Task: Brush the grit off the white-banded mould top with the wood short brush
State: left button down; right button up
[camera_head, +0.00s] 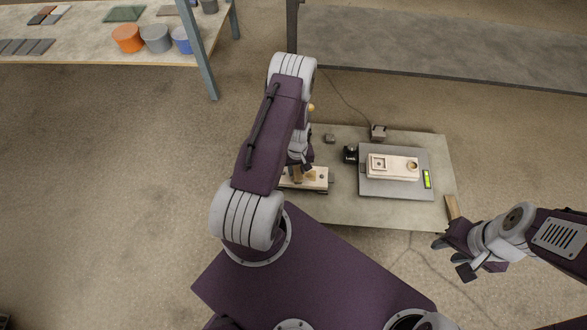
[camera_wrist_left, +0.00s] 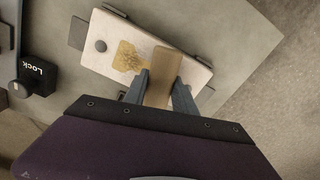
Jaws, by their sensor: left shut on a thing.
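A pale mould (camera_head: 319,180) lies on the low table, partly hidden by my left arm in the head view. In the left wrist view the mould top (camera_wrist_left: 185,57) carries a patch of tan grit (camera_wrist_left: 127,58) beside a dark round spot. A white band cannot be made out clearly. My left gripper (camera_wrist_left: 160,88) is shut on the wood short brush (camera_wrist_left: 169,62). The brush is over the mould top, just right of the grit; whether it touches cannot be told. My right gripper (camera_head: 453,257) is open and empty, off the table's front right corner.
A second pale mould (camera_head: 393,167) sits on a grey plate (camera_head: 385,192) with a green level (camera_head: 427,179). A wooden piece (camera_head: 452,207) lies at the table's right edge.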

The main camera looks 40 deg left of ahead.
aim_at(306, 178)
pick_arm(q)
jog(key=shift+w+d, duration=0.45)
jog(key=shift+d, duration=0.35)
jog(key=shift+w+d, duration=0.45)
jog(key=shift+d, duration=0.3)
